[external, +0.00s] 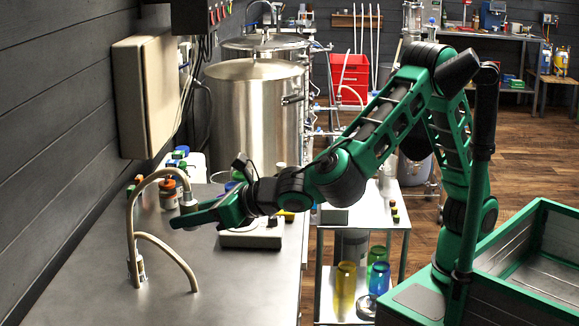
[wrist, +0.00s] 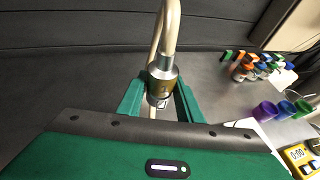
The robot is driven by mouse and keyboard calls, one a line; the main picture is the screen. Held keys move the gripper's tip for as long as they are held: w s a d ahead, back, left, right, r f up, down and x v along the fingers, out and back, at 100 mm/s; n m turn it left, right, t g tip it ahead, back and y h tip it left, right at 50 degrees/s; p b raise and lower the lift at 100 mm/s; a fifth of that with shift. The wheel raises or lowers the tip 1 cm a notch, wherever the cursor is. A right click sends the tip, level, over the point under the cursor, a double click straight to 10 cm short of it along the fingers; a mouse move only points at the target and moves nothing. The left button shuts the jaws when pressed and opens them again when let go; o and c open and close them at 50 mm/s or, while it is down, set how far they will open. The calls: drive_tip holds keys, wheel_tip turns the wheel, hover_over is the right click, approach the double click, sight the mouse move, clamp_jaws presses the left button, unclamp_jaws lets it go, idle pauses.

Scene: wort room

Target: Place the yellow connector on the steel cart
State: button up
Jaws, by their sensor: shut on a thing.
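My gripper (external: 182,218) reaches left over the steel bench in the external view. In the wrist view its two green fingers (wrist: 157,98) are on either side of a metal end fitting (wrist: 162,80) with a brownish-yellow tint, and are shut on it. The fitting hangs from a beige hose (wrist: 171,30) and shows in the external view (external: 187,200) just above the fingers. I cannot tell any loose yellow connector for certain.
The hose loops up from the bench (external: 90,270). A scale (external: 250,238) sits below my wrist. Jars (external: 168,192) and coloured pieces (wrist: 250,58) stand near the wall.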

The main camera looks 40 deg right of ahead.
drive_tip(key=s+a, duration=0.2)
drive_tip(key=s, duration=0.2)
hover_over(185, 275)
drive_tip(key=shift+y, duration=0.3)
wheel_tip(185, 275, down, 12)
drive_tip(key=shift+f, duration=2)
drive_tip(key=shift+f, duration=0.1)
drive_tip(key=o, duration=1.2)
drive_tip(key=shift+o, duration=0.2)
